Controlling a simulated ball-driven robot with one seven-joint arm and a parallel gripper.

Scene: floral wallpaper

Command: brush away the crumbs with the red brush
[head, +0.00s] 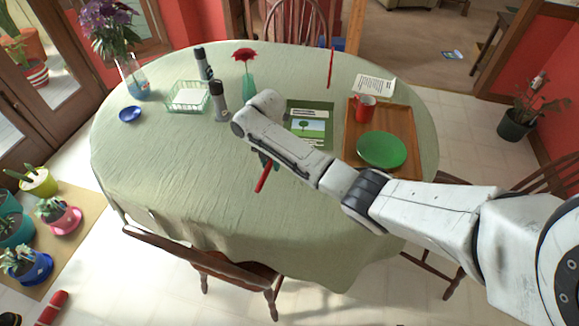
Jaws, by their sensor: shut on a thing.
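My gripper (265,162) is over the middle of the table, mostly hidden under my own wrist. It is shut on the red brush, whose red handle (264,178) sticks out below and tilts down to the left. The brush's bristles are hidden. The table (160,160) is oval with a pale green cloth. I cannot make out any crumbs on the cloth at this size.
A wooden tray (352,152) with a green plate (381,149) and red mug (364,106) lies right of my arm. A picture book (309,122), red flower vase (248,86), two shakers, wire basket (186,97) and blue dish (130,114) stand behind. The front left cloth is clear.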

